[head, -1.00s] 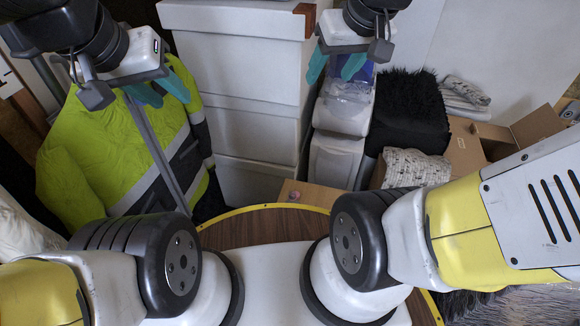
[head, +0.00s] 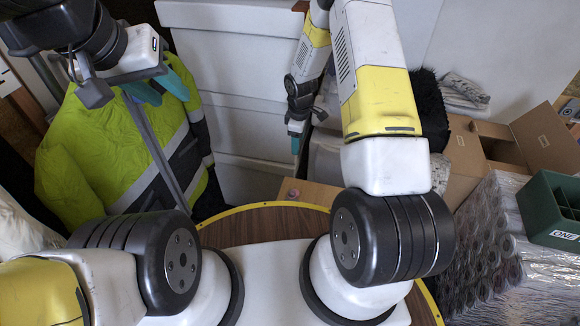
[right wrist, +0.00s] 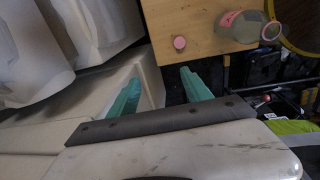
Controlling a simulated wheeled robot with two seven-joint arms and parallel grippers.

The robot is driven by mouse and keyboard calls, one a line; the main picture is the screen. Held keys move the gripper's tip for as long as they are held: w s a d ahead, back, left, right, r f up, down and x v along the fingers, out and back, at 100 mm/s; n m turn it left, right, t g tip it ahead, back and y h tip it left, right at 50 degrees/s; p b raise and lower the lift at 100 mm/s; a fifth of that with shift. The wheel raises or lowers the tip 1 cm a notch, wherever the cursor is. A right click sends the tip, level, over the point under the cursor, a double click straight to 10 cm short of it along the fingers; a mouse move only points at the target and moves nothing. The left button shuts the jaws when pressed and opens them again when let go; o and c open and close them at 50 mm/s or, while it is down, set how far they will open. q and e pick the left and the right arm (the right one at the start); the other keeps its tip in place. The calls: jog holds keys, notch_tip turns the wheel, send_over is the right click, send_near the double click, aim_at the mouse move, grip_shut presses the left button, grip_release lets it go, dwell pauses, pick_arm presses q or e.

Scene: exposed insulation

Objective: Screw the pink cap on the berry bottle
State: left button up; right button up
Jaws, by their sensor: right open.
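A small round pink cap (right wrist: 180,42) lies on a light wooden tabletop (right wrist: 190,15) in the right wrist view. A pink spot, probably the same cap (head: 294,193), shows at the table edge in the head view. To the right of the cap in the right wrist view is a grey-green rounded object (right wrist: 245,26) with pink parts, possibly the berry bottle; its pose is unclear. My right gripper (right wrist: 160,92) is open and empty, its teal fingers apart below the cap in that view. My left gripper (head: 160,92) is open and empty at the head view's upper left.
White stacked boxes (head: 240,120) stand at the back. A yellow-green jacket (head: 100,150) hangs at left. An open cardboard box (head: 535,140), a green crate (head: 552,205) and a silvery wrapped pack of cans (head: 490,240) are at right.

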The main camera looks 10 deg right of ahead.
jog(key=s+f+n, duration=0.1)
jog(key=f, duration=0.4)
jog(key=s+a+f+n, duration=0.1)
jog(key=f, duration=0.4)
jog(key=s+f+n+g, duration=0.1)
jog(key=f, duration=0.4)
jog(key=shift+s+a+f, duration=0.25)
jog(key=shift+a+f, duration=0.05)
jog(key=shift+a, duration=0.05)
jog(key=shift+f, duration=1.25)
jog(key=f, duration=0.5)
jog(key=shift+s+d+f, duration=0.15)
jog(key=shift+s+d, duration=0.1)
grip_shut()
